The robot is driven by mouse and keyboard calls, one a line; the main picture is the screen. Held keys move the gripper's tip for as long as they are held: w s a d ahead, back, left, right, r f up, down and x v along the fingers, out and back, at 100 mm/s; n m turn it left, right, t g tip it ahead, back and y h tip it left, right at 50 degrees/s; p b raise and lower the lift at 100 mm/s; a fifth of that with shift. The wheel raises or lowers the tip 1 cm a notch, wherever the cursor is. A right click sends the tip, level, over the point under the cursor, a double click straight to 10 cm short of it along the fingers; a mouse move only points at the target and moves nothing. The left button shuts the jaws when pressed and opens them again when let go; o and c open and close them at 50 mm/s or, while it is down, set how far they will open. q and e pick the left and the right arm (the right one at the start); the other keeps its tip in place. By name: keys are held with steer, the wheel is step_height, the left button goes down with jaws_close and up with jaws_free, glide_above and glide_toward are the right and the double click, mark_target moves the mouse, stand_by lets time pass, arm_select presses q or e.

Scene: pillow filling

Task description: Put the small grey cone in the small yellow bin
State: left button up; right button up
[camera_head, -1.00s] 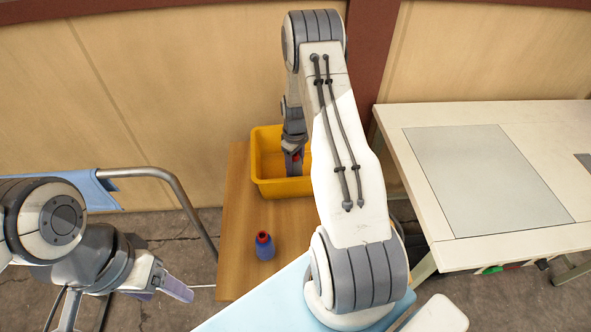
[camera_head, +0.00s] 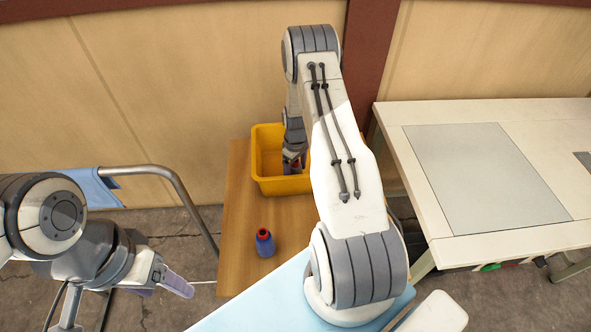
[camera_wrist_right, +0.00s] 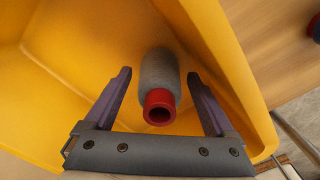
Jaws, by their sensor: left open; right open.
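The grey cone (camera_wrist_right: 160,80) with a red end lies inside the yellow bin (camera_wrist_right: 60,60) in the right wrist view. It sits between the two spread fingers of my right gripper (camera_wrist_right: 160,95), with a gap on each side. In the head view the yellow bin (camera_head: 270,185) stands on a small wooden table, and my right gripper (camera_head: 294,165) reaches down into it. Only a red bit of the cone (camera_head: 297,166) shows there; the gripper hides the rest. My left gripper (camera_head: 163,287) is open and empty at the lower left, away from the bin.
A blue cone with a red top (camera_head: 264,243) stands on the wooden table (camera_head: 240,215) in front of the bin. A pale worktable (camera_head: 500,230) is at the right. A metal rail (camera_head: 185,195) curves along the left. A wall is close behind.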

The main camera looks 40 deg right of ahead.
steer(key=shift+r, duration=0.1)
steer(key=shift+r, duration=0.2)
step_height(320, 180, up, 10)
steer(key=b, duration=0.3)
steer(key=shift+r, duration=0.85)
steer(key=shift+a+r, duration=0.2)
steer(key=shift+a, duration=0.1)
steer(key=s+a+r+n, duration=0.15)
steer(key=a+r, duration=0.35)
steer(key=a, duration=0.6)
steer(key=s+a+r+n, duration=0.1)
steer(key=s+a+r, duration=0.3)
steer(key=a, duration=0.6)
steer(key=s+a+r, duration=0.2)
steer(key=s+a, duration=0.2)
steer(key=s, duration=0.3)
steer(key=s+a+r+n, duration=0.1)
steer(key=s+a+r, duration=0.1)
steer(key=s+a, duration=0.2)
steer(key=s+a+r+y, duration=0.1)
steer(key=s+a, duration=0.3)
steer(key=s, duration=0.6)
steer(key=shift+s+a+r+n, duration=0.15)
steer(key=shift+r+n, duration=0.2)
steer(key=shift+r, duration=0.25)
